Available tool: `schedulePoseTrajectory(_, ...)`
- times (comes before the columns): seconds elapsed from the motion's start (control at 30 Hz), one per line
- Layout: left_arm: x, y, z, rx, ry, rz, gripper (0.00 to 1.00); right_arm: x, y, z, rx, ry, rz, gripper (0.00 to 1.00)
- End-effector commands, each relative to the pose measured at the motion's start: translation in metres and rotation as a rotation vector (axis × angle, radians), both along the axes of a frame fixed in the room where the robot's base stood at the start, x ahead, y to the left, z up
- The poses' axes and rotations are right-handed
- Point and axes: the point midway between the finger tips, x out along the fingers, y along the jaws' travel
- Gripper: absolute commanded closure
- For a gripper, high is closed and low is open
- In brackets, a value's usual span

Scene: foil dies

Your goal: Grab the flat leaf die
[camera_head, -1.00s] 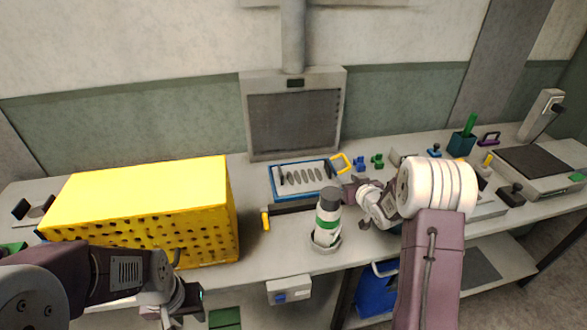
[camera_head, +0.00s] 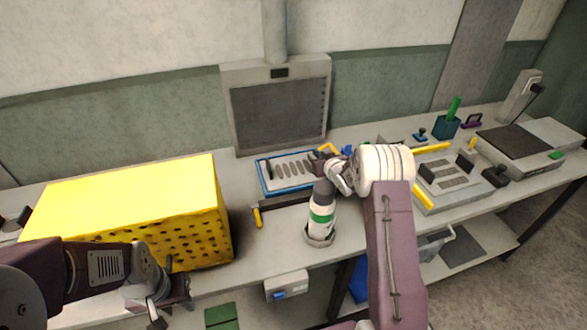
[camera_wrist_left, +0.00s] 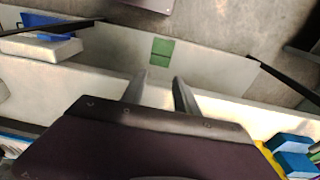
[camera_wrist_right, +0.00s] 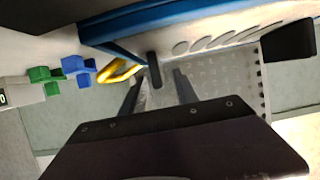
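A blue-rimmed tray (camera_head: 285,192) with a row of grey leaf-shaped ovals (camera_head: 292,168) stands on the bench by the grey screen panel. I cannot tell which piece is the flat leaf die. My right gripper (camera_head: 320,160) hangs over the tray's right end. In the right wrist view its fingers (camera_wrist_right: 157,86) are open, with a black upright handle (camera_wrist_right: 154,70) just beyond and between the tips. A yellow loop handle (camera_wrist_right: 118,71) is beside the left finger. My left gripper (camera_head: 172,302) is low before the bench, its fingers (camera_wrist_left: 161,88) open and empty.
A yellow perforated box (camera_head: 120,200) fills the bench's left. A white bottle with a green band (camera_head: 321,213) stands below my right gripper. Blue (camera_wrist_right: 78,68) and green (camera_wrist_right: 45,78) blocks lie beside the tray. A grey die plate (camera_head: 450,180) is at right.

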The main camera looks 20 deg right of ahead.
Motion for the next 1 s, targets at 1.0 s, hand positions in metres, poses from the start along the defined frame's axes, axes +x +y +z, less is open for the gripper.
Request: schedulePoseTrajectory(1.0,0.0,0.0,0.0004,0.0,0.0,0.0,0.64,0.009,0.0002,-0.0044,0.001,0.001,0.0,1.0)
